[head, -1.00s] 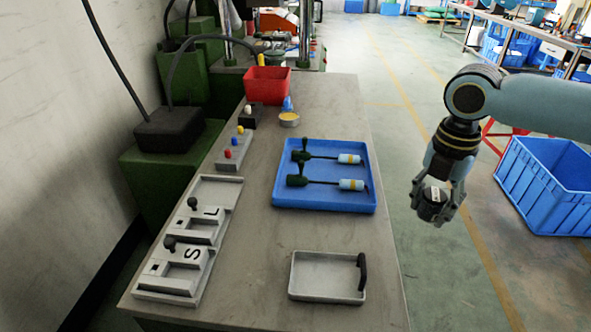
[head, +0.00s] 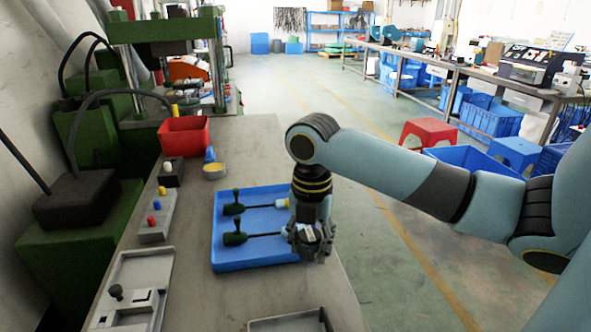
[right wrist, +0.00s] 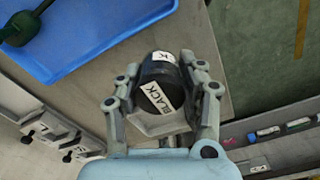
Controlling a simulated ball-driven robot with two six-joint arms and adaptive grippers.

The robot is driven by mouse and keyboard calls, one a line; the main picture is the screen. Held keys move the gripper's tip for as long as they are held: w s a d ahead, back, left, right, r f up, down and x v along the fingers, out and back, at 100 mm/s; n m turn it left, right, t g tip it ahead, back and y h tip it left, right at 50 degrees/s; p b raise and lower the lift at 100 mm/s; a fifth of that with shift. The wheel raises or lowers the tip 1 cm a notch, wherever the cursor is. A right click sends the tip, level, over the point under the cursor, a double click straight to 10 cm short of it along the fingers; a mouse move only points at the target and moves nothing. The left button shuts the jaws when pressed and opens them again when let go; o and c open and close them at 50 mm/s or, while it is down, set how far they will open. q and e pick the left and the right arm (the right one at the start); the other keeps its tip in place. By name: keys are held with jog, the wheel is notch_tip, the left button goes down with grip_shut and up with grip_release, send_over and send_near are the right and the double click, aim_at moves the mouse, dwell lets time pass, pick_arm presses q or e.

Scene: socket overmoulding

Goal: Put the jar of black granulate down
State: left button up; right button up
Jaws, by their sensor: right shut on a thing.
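The jar of black granulate (right wrist: 158,84) is dark, with a white label reading BLACK and a marked top. It shows in the right wrist view between the fingers of my right gripper (right wrist: 165,95). In the head view the right gripper (head: 311,243) holds the jar (head: 310,234) at the right edge of the blue tray, hiding part of it. The gripper is shut on the jar. The right wrist view shows the bench top and the blue tray's edge beyond the jar; I cannot tell whether the jar touches the bench. My left gripper is not in view.
The blue tray (head: 222,256) holds two dark-handled tools. A red bin (head: 184,136), a yellow-filled dish (head: 215,171) and a row of coloured buttons (head: 157,217) stand farther back. A grey tray (head: 290,324) lies at the near edge. Bare bench (head: 200,290) shows left of it.

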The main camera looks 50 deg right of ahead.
aim_at(297, 276)
jog(key=shift+w+a+f, duration=0.65)
jog(key=shift+w+a, duration=0.1)
jog(key=shift+w, duration=0.05)
jog(key=shift+w+f, duration=0.1)
jog(key=shift+f, duration=1.95)
jog(key=o, duration=1.1)
jog(key=shift+f, duration=0.15)
jog(key=shift+o, duration=0.2)
